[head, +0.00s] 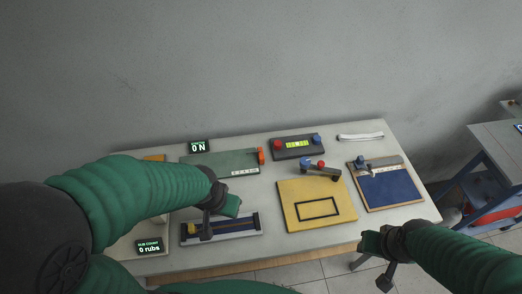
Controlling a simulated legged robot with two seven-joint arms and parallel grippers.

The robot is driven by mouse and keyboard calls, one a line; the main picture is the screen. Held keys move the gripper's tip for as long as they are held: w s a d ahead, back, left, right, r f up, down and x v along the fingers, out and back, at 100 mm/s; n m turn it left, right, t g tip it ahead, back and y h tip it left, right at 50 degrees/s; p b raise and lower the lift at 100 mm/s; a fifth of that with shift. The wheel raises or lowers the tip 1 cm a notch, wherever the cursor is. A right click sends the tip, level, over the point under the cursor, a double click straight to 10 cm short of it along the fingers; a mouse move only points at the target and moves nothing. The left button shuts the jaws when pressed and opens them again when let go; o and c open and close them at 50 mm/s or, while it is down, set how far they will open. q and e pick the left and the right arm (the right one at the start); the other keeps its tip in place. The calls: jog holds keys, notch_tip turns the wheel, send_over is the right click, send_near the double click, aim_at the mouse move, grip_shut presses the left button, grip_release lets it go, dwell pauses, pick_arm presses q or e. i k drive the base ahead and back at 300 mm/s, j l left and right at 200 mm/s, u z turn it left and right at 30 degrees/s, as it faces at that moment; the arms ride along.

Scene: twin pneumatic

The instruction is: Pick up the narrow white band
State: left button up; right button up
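The narrow white band (360,136) lies on the table's far right part, near the back edge. My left gripper (232,206) is over the left-middle of the table, above the blue-railed tray, well left of the band. My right gripper (372,242) is at the table's front right edge, nearer to me than the band and apart from it. Neither gripper touches the band. The finger gaps of both grippers are too small to make out.
The table (270,255) also bears a yellow board (290,215), a blue board (390,190), a green board (215,162), a blue-railed tray (245,227) and a dark box with a lit display (297,146). A small block with red and blue knobs (322,172) stands behind the yellow board.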

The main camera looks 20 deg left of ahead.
aim_at(377, 135)
jog(key=l+z, duration=0.25)
jog(key=z, duration=0.15)
jog(key=l+z, duration=0.5)
jog(key=z, duration=0.25)
jog(key=i+l+z, duration=0.1)
jog(key=z, duration=0.3)
jog(key=i+l+z, duration=0.7)
jog(key=i, duration=0.3)
jog(key=i+u, duration=0.5)
jog(key=u, duration=0.2)
jog(key=i+l+u, duration=0.2)
jog(key=u, duration=0.2)
jog(key=i+u, duration=0.15)
jog(key=u, duration=0.35)
jog(key=i+u, duration=0.15)
jog(key=u, duration=0.3)
jog(key=i+u, duration=0.15)
jog(key=u, duration=0.35)
jog(key=i+l+u, duration=0.1)
jog(key=u, duration=0.35)
jog(key=i+l+u, duration=0.1)
jog(key=u, duration=0.4)
jog(key=l+u, duration=0.2)
jog(key=u, duration=0.3)
jog(key=i+l+u, duration=0.2)
jog(key=u, duration=0.15)
jog(key=i+l+u, duration=0.15)
jog(key=l+u, duration=0.25)
jog(key=i+l+u, duration=0.1)
jog(key=l+u, duration=0.25)
